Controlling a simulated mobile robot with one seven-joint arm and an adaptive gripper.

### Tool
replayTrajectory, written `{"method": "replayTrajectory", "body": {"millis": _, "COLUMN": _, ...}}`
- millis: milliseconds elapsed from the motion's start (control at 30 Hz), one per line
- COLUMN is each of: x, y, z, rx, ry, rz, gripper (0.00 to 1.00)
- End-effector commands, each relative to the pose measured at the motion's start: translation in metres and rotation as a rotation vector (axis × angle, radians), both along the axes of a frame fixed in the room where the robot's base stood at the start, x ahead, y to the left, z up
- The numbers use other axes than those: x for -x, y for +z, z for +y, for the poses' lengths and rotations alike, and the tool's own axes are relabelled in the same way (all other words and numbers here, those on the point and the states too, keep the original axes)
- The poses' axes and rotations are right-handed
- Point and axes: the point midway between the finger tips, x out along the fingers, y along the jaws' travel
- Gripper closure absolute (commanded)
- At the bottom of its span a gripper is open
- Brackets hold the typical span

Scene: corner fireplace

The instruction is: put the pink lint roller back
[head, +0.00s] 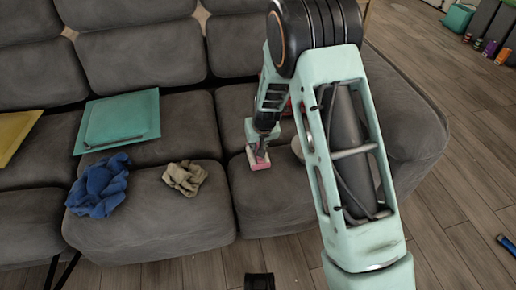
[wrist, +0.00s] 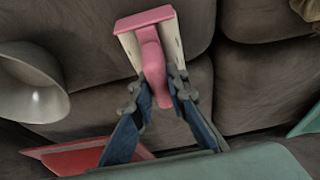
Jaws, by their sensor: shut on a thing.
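The pink lint roller (head: 259,161) is at my gripper's end, over the right seat of the grey sofa (head: 150,220). In the wrist view, the pink lint roller (wrist: 153,62) has a pink handle and a pale roller part with a pink edge. My gripper (wrist: 162,92) is shut on its handle; my gripper (head: 261,142) points down in the head view. I cannot tell whether the roller touches the cushion.
A teal square tray (head: 120,118), a blue cloth (head: 99,187) and a beige cloth (head: 185,177) lie on the sofa to the left. A yellow item (head: 14,132) is at far left. A pale bowl (wrist: 35,85) and a red item (wrist: 80,158) are near my gripper.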

Motion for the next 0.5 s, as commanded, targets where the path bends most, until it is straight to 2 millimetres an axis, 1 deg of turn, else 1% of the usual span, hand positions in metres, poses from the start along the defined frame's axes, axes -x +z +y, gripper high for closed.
{"method": "replayTrajectory", "body": {"millis": 33, "x": -0.0013, "y": -0.0031, "z": 0.0, "rx": -0.001, "ry": 0.0, "rz": -0.003, "gripper": 1.0}}
{"method": "replayTrajectory", "body": {"millis": 233, "x": -0.0012, "y": -0.0012, "z": -0.0001, "rx": -0.001, "ry": -0.001, "rz": -0.004, "gripper": 1.0}}
{"method": "replayTrajectory", "body": {"millis": 367, "x": -0.0011, "y": -0.0058, "z": -0.0002, "rx": 0.0, "ry": -0.001, "rz": -0.003, "gripper": 1.0}}
{"method": "replayTrajectory", "body": {"millis": 400, "x": -0.0008, "y": -0.0062, "z": -0.0003, "rx": 0.0, "ry": -0.001, "rz": -0.003, "gripper": 0.85}}
{"method": "replayTrajectory", "body": {"millis": 500, "x": -0.0007, "y": -0.0052, "z": -0.0003, "rx": 0.0, "ry": -0.001, "rz": -0.002, "gripper": 0.74}}
